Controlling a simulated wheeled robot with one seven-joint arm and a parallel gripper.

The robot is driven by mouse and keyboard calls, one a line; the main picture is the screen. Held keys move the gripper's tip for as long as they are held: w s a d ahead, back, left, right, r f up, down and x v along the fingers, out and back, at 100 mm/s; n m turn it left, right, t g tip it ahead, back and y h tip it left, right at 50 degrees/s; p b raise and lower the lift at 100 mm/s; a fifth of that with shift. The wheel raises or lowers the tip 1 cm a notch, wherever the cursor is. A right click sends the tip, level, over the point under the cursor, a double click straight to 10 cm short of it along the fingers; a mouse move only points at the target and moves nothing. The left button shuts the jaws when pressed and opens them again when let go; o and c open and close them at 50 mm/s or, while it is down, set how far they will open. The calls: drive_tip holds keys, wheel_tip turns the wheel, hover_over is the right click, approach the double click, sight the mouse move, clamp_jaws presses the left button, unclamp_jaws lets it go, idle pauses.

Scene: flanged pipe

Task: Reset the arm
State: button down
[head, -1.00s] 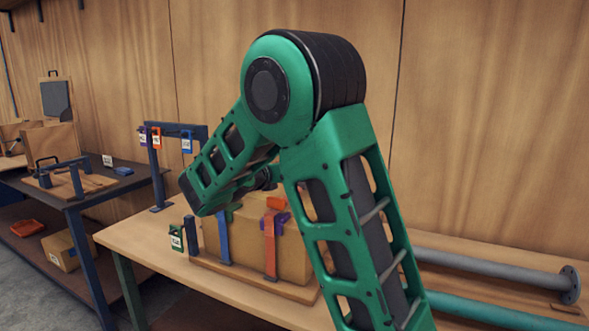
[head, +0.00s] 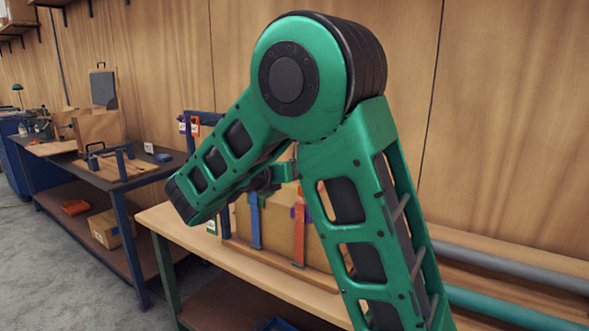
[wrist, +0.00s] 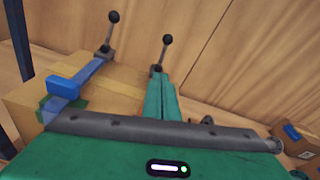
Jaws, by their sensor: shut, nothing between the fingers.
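My green arm stands folded across the middle of the head view, its elbow high and its forearm pointing down to the left. My gripper (wrist: 161,100) shows in the wrist view as two green fingers pressed together, with nothing between them. A tan box (head: 278,222) with blue and orange straps or clamps is on the wooden workbench (head: 180,222), behind my forearm. The wrist view shows a box (wrist: 35,108) with a blue clamp (wrist: 75,82) left of the fingers, and black-knobbed levers (wrist: 110,35) beyond.
A grey pipe (head: 510,265) and a green pipe (head: 510,304) lie along the bench at right. A dark bench (head: 125,175) with boxes and a fixture stands at left. A wooden wall (head: 510,120) runs behind. Grey floor (head: 70,270) is open at lower left.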

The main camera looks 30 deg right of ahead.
drive_tip(key=shift+s+d+f, duration=0.1)
drive_tip(key=shift+d, duration=0.15)
drive_tip(key=s+d+f+m+g+y, duration=0.1)
drive_tip(key=s+d+f+m, duration=0.1)
drive_tip(key=s+d+f+m+g+y, duration=0.1)
drive_tip(key=s+d+m, duration=0.1)
drive_tip(key=m, duration=0.1)
drive_tip(key=s+d+f+m+g+y, duration=0.1)
drive_tip(key=s+d+f+m, duration=0.1)
drive_tip(key=s+d, duration=0.1)
drive_tip(key=shift+f+m, duration=0.3)
drive_tip(key=shift+m, duration=0.1)
drive_tip(key=s+f+m+g+y, duration=0.2)
drive_tip(key=s+f+m+y, duration=0.25)
drive_tip(key=s+m, duration=0.45)
drive_tip(key=s+f+m+g+y, duration=0.1)
drive_tip(key=s+f+m+y, duration=0.2)
drive_tip(key=s+f+m, duration=0.5)
drive_tip(key=s+a+m+g+y, duration=0.1)
drive_tip(key=s+a+m+y, duration=0.3)
drive_tip(key=s, duration=0.9)
drive_tip(key=a+m, duration=0.3)
drive_tip(key=a, duration=0.2)
drive_tip(key=shift+r, duration=0.4)
drive_tip(key=shift+y, duration=0.25)
